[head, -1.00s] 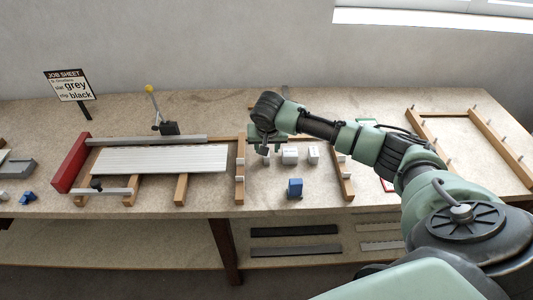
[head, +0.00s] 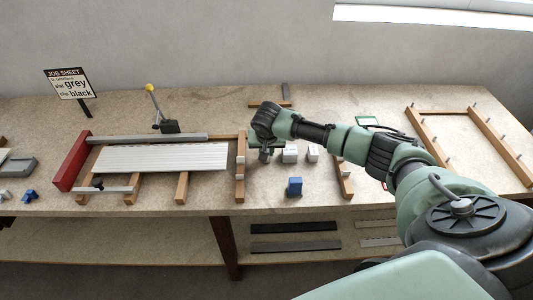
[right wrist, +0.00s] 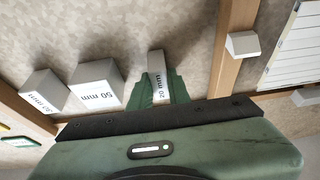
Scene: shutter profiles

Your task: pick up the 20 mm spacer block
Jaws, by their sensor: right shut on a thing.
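The 20 mm spacer block (right wrist: 156,64) is white and narrow, with its label facing the right wrist camera. My right gripper (right wrist: 163,88) is shut on it, with green fingers at its sides. In the head view my right gripper (head: 265,154) points down over the table and mostly hides this block. I cannot tell whether the block touches the table. My left gripper is not in view.
The 50 mm block (right wrist: 97,84) stands close beside the gripper. Another white block (right wrist: 43,91) stands beyond it. A wooden rail (right wrist: 232,45) lies on the other side. A blue block (head: 295,187) stands nearer the table's front.

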